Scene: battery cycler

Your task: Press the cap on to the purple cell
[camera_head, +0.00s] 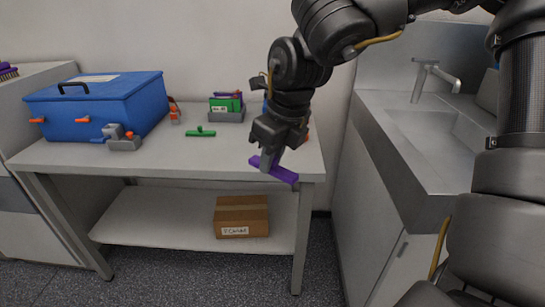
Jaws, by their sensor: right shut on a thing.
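My right gripper (270,163) reaches down from the upper right, at the table's front right corner. It is shut on a long purple bar, which looks like the purple cell (284,174). The cell is tilted, its right end lower, and shows on both sides of the fingers. It appears at or just over the table's front edge; I cannot tell whether it touches. I cannot make out a cap for certain. A green piece (200,132) with a small upright part lies on the table, left of the gripper. My left gripper is not in view.
A blue case (110,107) with orange latches stands at the table's left. A grey block (124,144) sits before it, and a small orange item (174,115) beside it. A grey holder (227,116) with green and purple pieces stands at the back. A cardboard box (241,214) is on the lower shelf.

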